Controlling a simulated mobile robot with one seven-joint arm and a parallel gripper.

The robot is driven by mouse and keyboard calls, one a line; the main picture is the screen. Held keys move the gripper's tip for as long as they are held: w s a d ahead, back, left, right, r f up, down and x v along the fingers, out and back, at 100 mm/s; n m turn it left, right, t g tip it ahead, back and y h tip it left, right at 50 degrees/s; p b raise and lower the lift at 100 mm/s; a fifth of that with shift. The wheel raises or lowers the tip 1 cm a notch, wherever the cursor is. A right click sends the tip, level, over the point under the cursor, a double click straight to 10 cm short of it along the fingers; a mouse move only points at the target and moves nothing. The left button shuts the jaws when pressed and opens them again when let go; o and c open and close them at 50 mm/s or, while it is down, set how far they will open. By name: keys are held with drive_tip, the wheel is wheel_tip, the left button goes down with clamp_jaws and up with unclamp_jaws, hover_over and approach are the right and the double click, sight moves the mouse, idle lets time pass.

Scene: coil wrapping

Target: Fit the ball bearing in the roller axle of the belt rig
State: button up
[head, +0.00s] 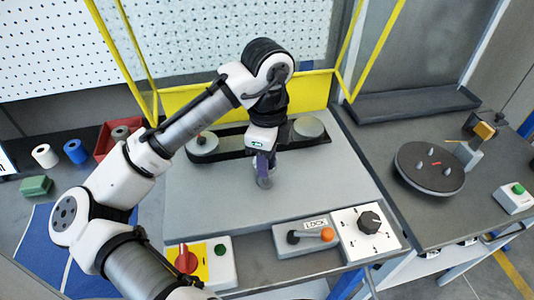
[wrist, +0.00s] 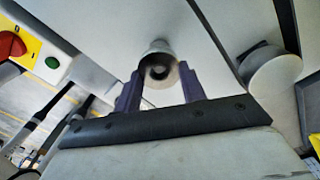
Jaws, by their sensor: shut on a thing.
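My gripper (head: 263,160) points down over the grey plate of the belt rig (head: 215,185), in front of the black belt (head: 235,152). In the wrist view its purple fingers (wrist: 161,80) are shut on a small grey round part with a dark centre, apparently the ball bearing (wrist: 160,52). It also shows below the fingers in the head view (head: 265,182). The belt runs around a left roller (head: 203,147) with a reddish spot on top and a right roller (head: 308,127). The bearing is apart from both rollers. My arm hides part of the belt; I cannot make out the axle's seat.
A lock lever with an orange knob (head: 326,235), a dial box (head: 370,230) and a red switch (head: 186,260) line the front edge. A yellow frame (head: 310,88) stands behind the belt. A round turntable (head: 430,168) is at right. The plate's front is clear.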

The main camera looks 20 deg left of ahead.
sight(267, 181)
drive_tip(key=shift+f+b, duration=1.4)
drive_tip(key=shift+f, duration=1.05)
drive_tip(key=o, duration=1.1)
drive_tip(key=shift+r, duration=0.1)
wheel_tip(267, 181, up, 14)
drive_tip(key=shift+s+f, duration=0.1)
drive_tip(key=shift+f, duration=0.1)
